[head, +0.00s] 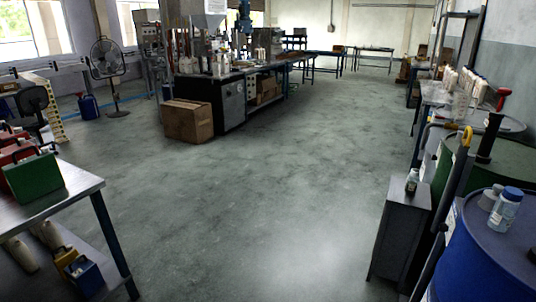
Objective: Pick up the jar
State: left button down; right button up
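A clear jar with a blue lid and a label (505,212) stands upright on top of a blue drum (478,262) at the right edge of the head view. A smaller dark-capped jar or bottle (412,183) stands on a narrow grey cabinet (402,230) to the left of the drum. I cannot tell which of the two the task means. Neither of my grippers shows in the head view.
A metal table (92,187) with a green case (34,178) stands at the left. A cardboard box (188,121) sits by the long workbench (228,101). A green drum (508,165) is behind the blue one. The middle floor is clear.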

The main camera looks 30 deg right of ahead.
aim_at(413, 176)
jog(key=z, duration=0.45)
jog(key=i, duration=2.65)
jog(key=z, duration=1.05)
jog(key=i, duration=2.3)
jog(key=z, duration=2.2)
jog(key=i, duration=0.8)
jog(key=z, duration=0.7)
